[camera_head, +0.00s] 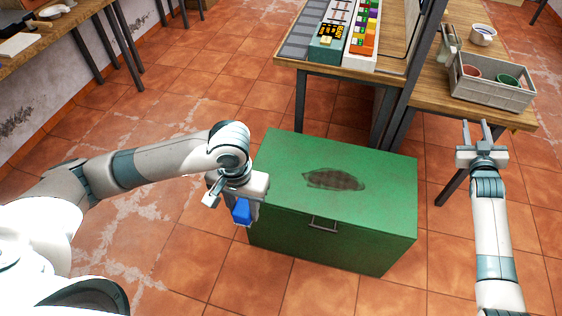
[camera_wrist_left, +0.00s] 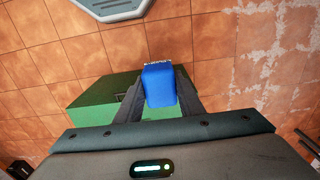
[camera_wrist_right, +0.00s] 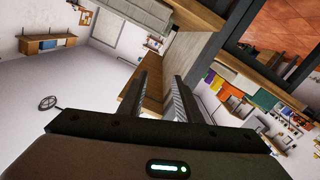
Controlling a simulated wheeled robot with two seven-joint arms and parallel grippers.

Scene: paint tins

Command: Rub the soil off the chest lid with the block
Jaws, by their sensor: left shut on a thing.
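The green chest (camera_head: 330,245) stands on the tiled floor in front of the tables. A dark brown soil patch (camera_head: 334,179) lies near the middle of its lid (camera_head: 285,165). My left gripper (camera_head: 238,205) is shut on the blue block (camera_head: 241,211), off the chest's left front corner and apart from the soil patch. The left wrist view shows the block (camera_wrist_left: 159,84) between the two fingers, with part of the green chest (camera_wrist_left: 90,100) behind it. My right gripper (camera_head: 478,132) is open and empty, right of the chest, with its fingers pointing away from me.
A table at right holds a grey crate (camera_head: 492,85) with pots, close to my right gripper. A bench (camera_head: 50,50) is at far left. Floor left of the chest is clear.

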